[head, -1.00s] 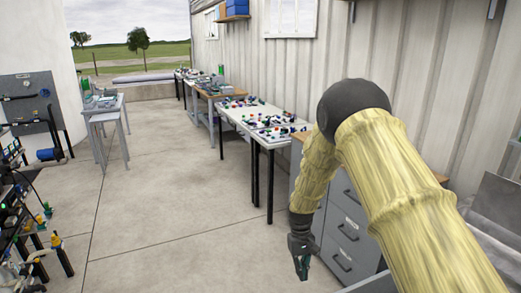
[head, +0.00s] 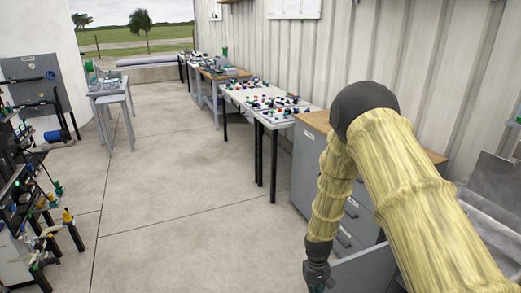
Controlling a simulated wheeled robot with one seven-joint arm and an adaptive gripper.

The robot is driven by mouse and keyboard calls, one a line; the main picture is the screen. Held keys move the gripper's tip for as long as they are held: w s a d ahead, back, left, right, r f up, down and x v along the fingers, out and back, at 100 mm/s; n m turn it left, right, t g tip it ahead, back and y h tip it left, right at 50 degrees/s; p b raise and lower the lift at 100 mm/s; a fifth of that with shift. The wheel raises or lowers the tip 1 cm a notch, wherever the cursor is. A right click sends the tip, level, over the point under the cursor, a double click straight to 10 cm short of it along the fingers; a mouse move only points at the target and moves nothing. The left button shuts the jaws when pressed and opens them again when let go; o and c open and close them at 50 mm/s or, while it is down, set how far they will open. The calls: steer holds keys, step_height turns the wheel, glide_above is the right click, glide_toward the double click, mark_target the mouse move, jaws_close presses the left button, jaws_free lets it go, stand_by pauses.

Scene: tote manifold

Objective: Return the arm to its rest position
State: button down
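My arm, in a yellow ribbed sleeve with a dark elbow joint, reaches in from the right of the head view. Its forearm hangs down in front of the grey drawer cabinet. My gripper (head: 318,280) is dark and small at the bottom of the view, above the edge of a grey panel or bin side (head: 358,270). Its fingertips are partly cut off by the frame's lower edge, so I cannot tell whether it is open or shut. I see nothing held in it.
The grey drawer cabinet (head: 305,165) with a wooden top stands behind my forearm. White tables (head: 262,103) with several small coloured parts line the right wall. A manifold rack (head: 35,215) stands at the left. The concrete floor (head: 185,190) between is clear.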

steer(key=s+d+f, duration=0.1)
steer(key=s+f, duration=0.1)
steer(key=s, duration=0.9)
steer(key=s+d+f+m+t, duration=0.1)
steer(key=s+d+f, duration=0.1)
steer(key=s, duration=1)
steer(key=s+d+f+m+t, duration=0.1)
steer(key=s+f, duration=0.1)
steer(key=s, duration=1)
steer(key=shift+d+f, duration=0.2)
steer(key=shift+f, duration=0.15)
steer(key=shift+w, duration=0.1)
